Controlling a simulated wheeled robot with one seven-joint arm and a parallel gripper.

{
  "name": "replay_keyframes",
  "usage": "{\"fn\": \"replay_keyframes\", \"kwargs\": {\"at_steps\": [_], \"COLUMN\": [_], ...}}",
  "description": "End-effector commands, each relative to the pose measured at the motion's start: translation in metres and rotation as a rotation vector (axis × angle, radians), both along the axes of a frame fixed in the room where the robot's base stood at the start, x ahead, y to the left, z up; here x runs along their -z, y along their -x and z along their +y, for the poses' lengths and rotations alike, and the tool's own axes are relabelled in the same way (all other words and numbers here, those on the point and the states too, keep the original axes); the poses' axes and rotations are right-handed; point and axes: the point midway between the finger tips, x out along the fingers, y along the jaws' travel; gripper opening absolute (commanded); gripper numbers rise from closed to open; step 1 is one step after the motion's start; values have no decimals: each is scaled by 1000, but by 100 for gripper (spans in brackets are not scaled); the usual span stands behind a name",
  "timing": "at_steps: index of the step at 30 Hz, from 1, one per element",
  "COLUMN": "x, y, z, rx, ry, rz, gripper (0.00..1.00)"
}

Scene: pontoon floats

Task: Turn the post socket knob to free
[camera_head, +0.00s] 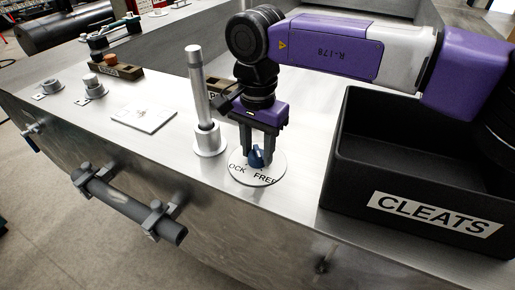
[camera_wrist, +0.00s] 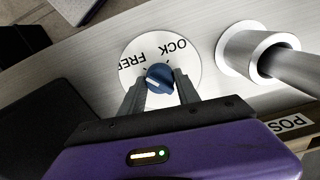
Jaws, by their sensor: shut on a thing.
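The post socket knob (camera_head: 256,158) is a small blue knob on a round white dial plate (camera_head: 262,179) marked "LOCK" and "FREE". In the wrist view the knob (camera_wrist: 159,78) has a pale pointer line and sits in the middle of the dial (camera_wrist: 190,62). The line's exact direction against the two words is hard to tell. My gripper (camera_head: 258,157) points down over the dial, its fingers shut on the knob from both sides; they also show in the wrist view (camera_wrist: 160,88). A grey post (camera_head: 200,95) stands upright in its round socket (camera_head: 208,140), just left of the dial.
A black bin labelled "CLEATS" (camera_head: 433,213) stands close on the right. A white card (camera_head: 144,117), metal fittings (camera_head: 94,88) and a wooden block (camera_head: 118,70) lie to the left. A grey bar (camera_head: 130,203) runs along the metal deck's front side.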

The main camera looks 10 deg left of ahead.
Motion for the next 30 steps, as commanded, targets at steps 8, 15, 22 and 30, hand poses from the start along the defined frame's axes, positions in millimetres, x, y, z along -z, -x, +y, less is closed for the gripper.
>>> {"fn": "replay_keyframes", "kwargs": {"at_steps": [8, 15, 22, 30], "x": [-1, -1, -1, -1], "y": [0, 0, 0, 0], "z": [1, 1, 1, 0], "rx": [-93, -114, -115, -114], "ry": [-2, -2, -1, -1], "rz": [-1, -1, -2, -1], "gripper": [0, 0, 0, 60]}}
